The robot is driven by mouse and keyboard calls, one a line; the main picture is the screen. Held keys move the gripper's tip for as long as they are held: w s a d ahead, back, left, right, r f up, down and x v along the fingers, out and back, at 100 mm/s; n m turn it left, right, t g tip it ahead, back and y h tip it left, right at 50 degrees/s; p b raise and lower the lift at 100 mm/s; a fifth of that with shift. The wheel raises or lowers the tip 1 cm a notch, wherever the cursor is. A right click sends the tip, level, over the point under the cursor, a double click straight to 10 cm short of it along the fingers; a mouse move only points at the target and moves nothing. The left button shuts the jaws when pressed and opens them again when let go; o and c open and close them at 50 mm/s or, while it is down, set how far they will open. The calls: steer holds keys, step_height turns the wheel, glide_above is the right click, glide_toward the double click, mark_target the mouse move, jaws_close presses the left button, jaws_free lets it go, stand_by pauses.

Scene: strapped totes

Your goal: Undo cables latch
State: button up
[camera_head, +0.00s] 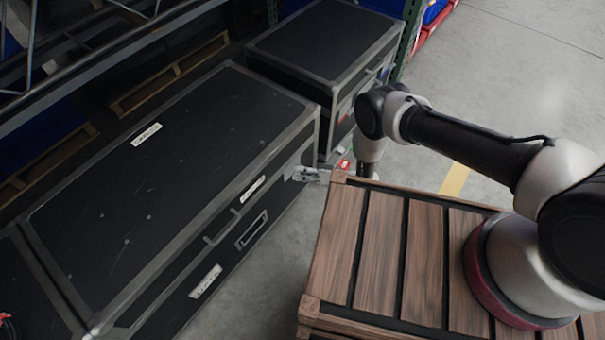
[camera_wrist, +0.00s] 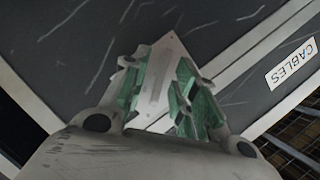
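A long black case (camera_head: 110,190) with grey metal edges fills the left of the head view. A white label lies on its lid (camera_head: 146,133), and another is on its front edge (camera_head: 252,188). The wrist view shows a label reading CABLES (camera_wrist: 292,65) on a dark panel right of a grey metal edge. My gripper (camera_head: 303,174) is at the case's right front corner; its green-padded fingers (camera_wrist: 158,82) stand apart in the wrist view. A pale pointed plate (camera_wrist: 160,85) shows between them; I cannot tell whether they touch it or whether it is the latch.
A second black case (camera_head: 325,40) stands behind, close to the first. A slatted wooden crate (camera_head: 380,250) is under my arm's base at the right. A narrow strip of grey floor (camera_head: 285,260) lies between crate and case. Open floor (camera_head: 530,90) is at the upper right.

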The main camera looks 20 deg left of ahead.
jaws_close()
steer(key=shift+n, duration=0.3)
steer(key=n+t+h, duration=0.1)
steer(key=n+t, duration=0.1)
steer(key=n, duration=0.1)
steer(key=n+t+h, duration=0.1)
steer(key=n+t, duration=0.1)
steer(key=n, duration=0.1)
steer(key=shift+s+n+h, duration=0.2)
steer(key=shift+n+h, duration=0.1)
steer(key=shift+h, duration=0.1)
stand_by(0.5)
jaws_free()
stand_by(0.3)
